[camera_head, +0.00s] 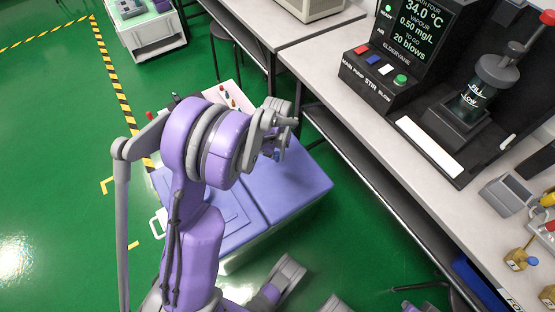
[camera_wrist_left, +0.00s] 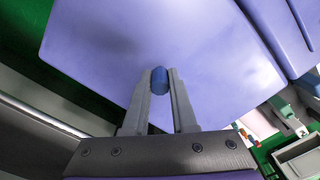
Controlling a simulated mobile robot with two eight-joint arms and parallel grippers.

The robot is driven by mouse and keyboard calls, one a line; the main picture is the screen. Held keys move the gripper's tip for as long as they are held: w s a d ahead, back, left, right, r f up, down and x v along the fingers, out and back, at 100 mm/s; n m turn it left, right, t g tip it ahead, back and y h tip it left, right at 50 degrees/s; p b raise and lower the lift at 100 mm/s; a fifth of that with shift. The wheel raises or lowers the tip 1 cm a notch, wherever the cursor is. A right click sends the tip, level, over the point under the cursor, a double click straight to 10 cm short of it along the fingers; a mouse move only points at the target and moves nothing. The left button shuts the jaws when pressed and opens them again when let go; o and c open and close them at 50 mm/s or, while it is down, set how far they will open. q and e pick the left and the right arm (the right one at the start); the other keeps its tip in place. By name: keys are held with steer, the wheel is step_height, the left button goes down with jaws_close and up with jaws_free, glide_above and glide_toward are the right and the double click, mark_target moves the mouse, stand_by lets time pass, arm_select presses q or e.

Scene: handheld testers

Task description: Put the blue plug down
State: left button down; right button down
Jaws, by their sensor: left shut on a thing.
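My left gripper (camera_head: 279,146) hangs over the lavender top of a low unit in the head view. In the left wrist view my left gripper (camera_wrist_left: 159,78) is shut on the blue plug (camera_wrist_left: 160,82), a small rounded dark-blue piece held between its fingertips. In the head view the plug is mostly hidden by the gripper. The lavender top (camera_wrist_left: 100,50) fills the wrist view behind the plug. I cannot tell whether the plug touches it. My right gripper does not show.
The lavender top (camera_head: 300,185) is bare to the right of my gripper. A panel with small coloured pieces (camera_head: 230,97) lies behind my arm. The bench (camera_head: 330,75) with a tester display (camera_head: 412,30) and a clear cylinder (camera_head: 478,90) runs along the right. Green floor is open at left.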

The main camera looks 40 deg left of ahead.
mark_target(277, 160)
arm_select(q)
steer(key=shift+f+b, duration=0.4)
steer(key=shift+f, duration=1.15)
steer(key=shift+f, duration=0.2)
steer(key=c, duration=0.7)
jaws_free()
